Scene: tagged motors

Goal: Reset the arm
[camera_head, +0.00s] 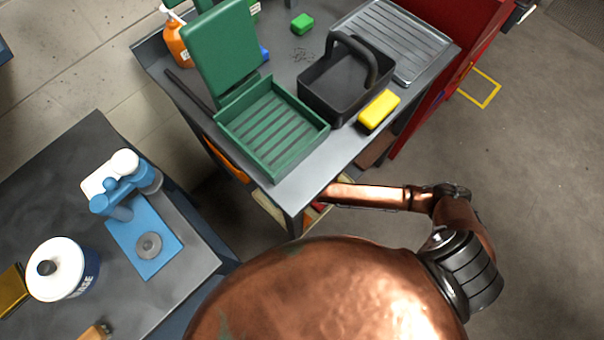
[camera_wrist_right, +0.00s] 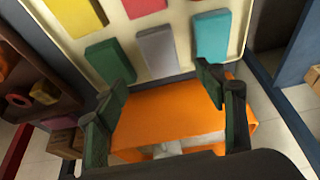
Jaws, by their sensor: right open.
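My right arm (camera_head: 375,197) is copper-coloured in the head view. Its forearm reaches left beneath the top of the grey cart (camera_head: 345,150), whose edge hides the hand. In the right wrist view my right gripper (camera_wrist_right: 161,82) has its two dark green fingers spread wide apart, with nothing held between them. Beyond the fingers are an orange surface (camera_wrist_right: 165,118) and a pale panel (camera_wrist_right: 140,80) with several coloured blocks. My left arm and gripper are not in view.
The cart top carries a green open box (camera_head: 275,140), a black caddy (camera_head: 325,92), a yellow block (camera_head: 379,110) and a ridged tray (camera_head: 375,30). A dark bench (camera_head: 190,270) with a blue device (camera_head: 130,205) stands left. Floor at right is clear.

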